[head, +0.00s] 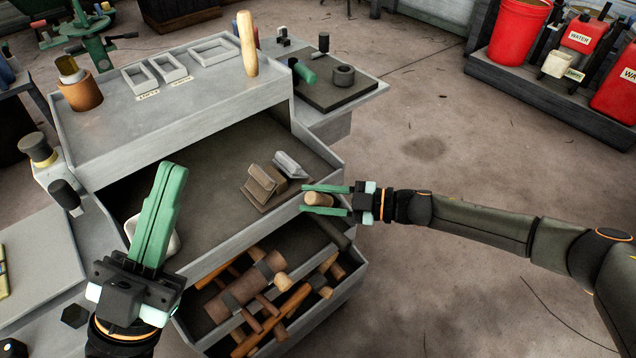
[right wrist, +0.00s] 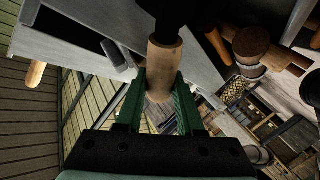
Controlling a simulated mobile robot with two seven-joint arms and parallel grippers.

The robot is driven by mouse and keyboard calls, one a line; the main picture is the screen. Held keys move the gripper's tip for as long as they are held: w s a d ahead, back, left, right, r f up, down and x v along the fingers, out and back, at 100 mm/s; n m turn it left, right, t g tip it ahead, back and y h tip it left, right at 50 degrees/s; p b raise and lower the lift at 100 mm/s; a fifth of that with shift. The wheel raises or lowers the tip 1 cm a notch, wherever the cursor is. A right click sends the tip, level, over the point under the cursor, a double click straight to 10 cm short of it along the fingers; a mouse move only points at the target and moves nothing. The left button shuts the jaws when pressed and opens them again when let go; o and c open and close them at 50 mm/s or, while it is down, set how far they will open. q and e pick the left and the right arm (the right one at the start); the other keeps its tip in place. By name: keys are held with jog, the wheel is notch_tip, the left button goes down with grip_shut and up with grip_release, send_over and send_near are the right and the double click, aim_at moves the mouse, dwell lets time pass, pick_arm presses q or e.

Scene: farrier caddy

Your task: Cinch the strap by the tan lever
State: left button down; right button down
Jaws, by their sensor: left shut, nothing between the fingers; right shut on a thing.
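My right gripper (head: 322,200) is at the right edge of the grey caddy's (head: 225,228) middle shelf. It is shut on a short tan wooden cylinder, the tan lever (head: 318,199). In the right wrist view the lever (right wrist: 163,66) sits between the green fingers (right wrist: 160,95), joined to a dark shaft at its upper end. I cannot make out the strap in either view. My left gripper (head: 173,168) is shut and empty, raised over the left part of the caddy, with its fingers pointing up in the picture and hiding part of the shelf.
A brown block (head: 264,183) and a grey metal piece (head: 290,164) lie on the middle shelf near the right gripper. The lower drawer holds several wooden-handled tools (head: 246,290). An upright wooden handle (head: 247,45) stands on the top shelf. The floor at the right is mostly open.

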pick_arm(q)
jog(key=shift+r+h, duration=0.3)
jog(key=shift+r, duration=0.25)
pick_arm(e)
jog(key=shift+s+a+f, duration=0.1)
jog(key=shift+a+f, duration=0.05)
jog(key=shift+f, duration=0.05)
jog(key=c, duration=0.5)
grip_release()
jog(key=shift+r, duration=0.1)
pick_arm(q)
jog(key=shift+a+r+m+p, duration=0.15)
jog(key=shift+r+m+p, duration=0.05)
jog(key=shift+r+p, duration=0.7)
jog(key=shift+a+r+m+p, duration=0.1)
jog(key=shift+r+m+p, duration=0.1)
jog(key=shift+r+p, duration=0.6)
pick_arm(e)
jog(key=shift+v, duration=6.3)
jog(key=shift+r, duration=0.1)
